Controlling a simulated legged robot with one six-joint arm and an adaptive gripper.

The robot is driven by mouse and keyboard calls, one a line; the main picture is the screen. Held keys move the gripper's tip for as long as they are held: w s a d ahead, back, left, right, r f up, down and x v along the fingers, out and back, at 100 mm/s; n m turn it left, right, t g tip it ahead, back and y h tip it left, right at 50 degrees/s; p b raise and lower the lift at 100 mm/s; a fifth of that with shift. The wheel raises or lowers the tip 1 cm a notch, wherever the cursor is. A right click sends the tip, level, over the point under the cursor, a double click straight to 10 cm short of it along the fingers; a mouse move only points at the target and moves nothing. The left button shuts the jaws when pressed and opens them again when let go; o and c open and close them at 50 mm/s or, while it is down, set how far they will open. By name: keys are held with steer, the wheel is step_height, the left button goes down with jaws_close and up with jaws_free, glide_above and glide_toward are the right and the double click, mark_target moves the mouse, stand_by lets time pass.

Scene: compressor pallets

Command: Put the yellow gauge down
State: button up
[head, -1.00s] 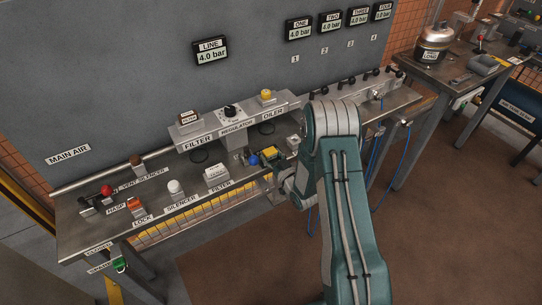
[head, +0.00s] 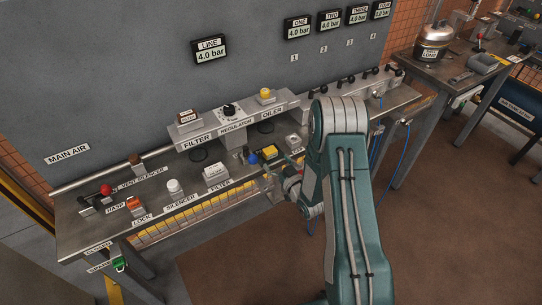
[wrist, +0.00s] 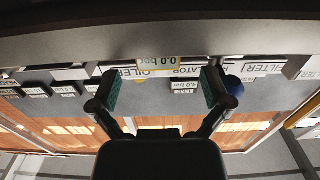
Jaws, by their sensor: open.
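The yellow gauge (head: 270,152) rests on the bench top, between a blue knob and a small grey block, below the OILER label in the head view. My gripper (head: 279,170) is open at the bench's front edge, just in front of the gauge and apart from it. In the wrist view, my gripper (wrist: 160,90) has its two dark-green pads spread wide. A yellow-edged display, which looks like the gauge (wrist: 157,64), shows beyond the gap between them. Nothing is held.
The blue knob (head: 253,159) is close left of the gauge, the grey block (head: 293,142) close right. The filter-regulator-oiler unit (head: 235,127) stands behind. A white silencer (head: 174,188) and a filter block (head: 215,174) sit further left. Open floor lies in front.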

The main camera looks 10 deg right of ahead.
steer(key=v, duration=0.8)
step_height(320, 180, up, 18)
steer(key=d+g+h, duration=0.2)
steer(key=g+h, duration=0.3)
steer(key=h, duration=0.1)
steer(key=s+a+r+m+g, duration=0.1)
steer(key=s+a+r+g, duration=0.1)
steer(key=s, duration=0.6)
steer(key=s+a+r+m+g, duration=0.1)
steer(key=s+r+g, duration=0.1)
steer(key=s+r, duration=0.3)
steer(key=s+a+r+m+g, duration=0.1)
steer(key=s+r, duration=0.3)
steer(key=s, duration=0.8)
steer(key=shift+s+a+m+g, duration=0.2)
steer(key=shift+a+m+g, duration=0.1)
steer(key=shift+a+g, duration=0.55)
steer(key=shift+r, duration=0.1)
